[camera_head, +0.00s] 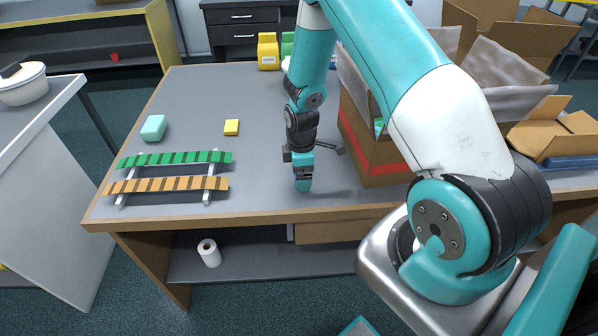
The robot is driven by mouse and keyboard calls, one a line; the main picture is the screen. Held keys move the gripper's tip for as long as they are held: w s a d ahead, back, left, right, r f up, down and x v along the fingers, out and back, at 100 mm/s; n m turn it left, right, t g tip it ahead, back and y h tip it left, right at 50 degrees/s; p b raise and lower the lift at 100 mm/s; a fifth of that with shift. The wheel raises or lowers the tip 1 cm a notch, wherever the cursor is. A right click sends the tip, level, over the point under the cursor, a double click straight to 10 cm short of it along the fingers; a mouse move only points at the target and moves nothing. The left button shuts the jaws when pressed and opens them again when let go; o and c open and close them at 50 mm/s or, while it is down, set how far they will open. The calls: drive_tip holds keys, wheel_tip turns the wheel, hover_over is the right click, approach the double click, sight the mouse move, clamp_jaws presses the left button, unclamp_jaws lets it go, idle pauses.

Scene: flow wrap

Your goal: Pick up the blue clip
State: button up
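My gripper (303,183) points straight down over the grey table (250,110), near its front edge and left of a large cardboard box. Its fingers are small here, and I cannot tell whether they are open or shut, or whether they hold anything. I cannot make out a blue clip for certain; it may be hidden by my arm or gripper.
The open cardboard box (375,165) with a red stripe stands close right of my gripper. Room between is free.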

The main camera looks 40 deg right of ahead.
drive_tip(key=shift+f, duration=0.2)
drive_tip(key=c, duration=0.9)
drive_tip(key=shift+r, duration=0.1)
